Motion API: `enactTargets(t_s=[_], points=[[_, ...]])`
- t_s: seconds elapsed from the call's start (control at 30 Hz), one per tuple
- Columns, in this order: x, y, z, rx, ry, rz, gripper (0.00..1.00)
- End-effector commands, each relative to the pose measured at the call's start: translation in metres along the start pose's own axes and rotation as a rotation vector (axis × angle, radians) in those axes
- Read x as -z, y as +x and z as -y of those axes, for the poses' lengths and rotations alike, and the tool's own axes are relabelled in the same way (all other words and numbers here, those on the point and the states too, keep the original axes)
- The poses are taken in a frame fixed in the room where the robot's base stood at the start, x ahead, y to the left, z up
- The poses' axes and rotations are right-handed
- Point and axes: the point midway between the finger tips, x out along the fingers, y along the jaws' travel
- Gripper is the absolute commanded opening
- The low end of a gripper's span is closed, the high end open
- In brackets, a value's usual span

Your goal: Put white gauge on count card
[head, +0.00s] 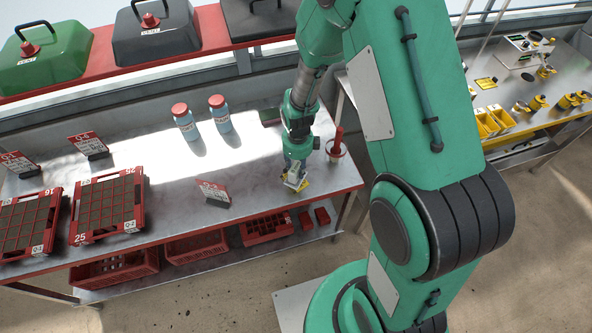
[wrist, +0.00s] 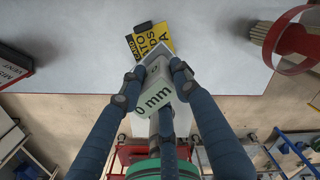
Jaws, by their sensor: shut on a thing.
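My gripper (head: 297,172) is low over the right part of the metal bench.
A red holder (head: 336,153) with a brush stands close right of my gripper. Two blue bottles (head: 186,125) stand farther back. Seed trays (head: 108,205) lie at the left. The bench's front edge (head: 254,217) is close, with red crates (head: 195,247) below.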

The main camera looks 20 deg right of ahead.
Motion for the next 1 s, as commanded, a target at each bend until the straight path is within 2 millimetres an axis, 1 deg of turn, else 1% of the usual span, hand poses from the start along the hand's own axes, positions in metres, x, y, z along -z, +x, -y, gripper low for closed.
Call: enactTargets(t_s=[0.03, 0.2, 0.57, 0.67, 0.83, 1.0], points=[[-0.005, 0.001, 0.004, 0.001, 0.0, 0.002, 0.0], [-0.012, 0.001, 0.01, 0.001, 0.0, 0.001, 0.0], [-0.012, 0.003, 0.01, 0.001, 0.0, 0.001, 0.0], [-0.011, 0.01, 0.01, 0.0, 0.0, 0.0, 0.0], [-0.011, 0.029, 0.01, 0.0, 0.0, 0.0, 0.0], [-0.012, 0.036, 0.01, 0.001, 0.0, 0.001, 0.0]])
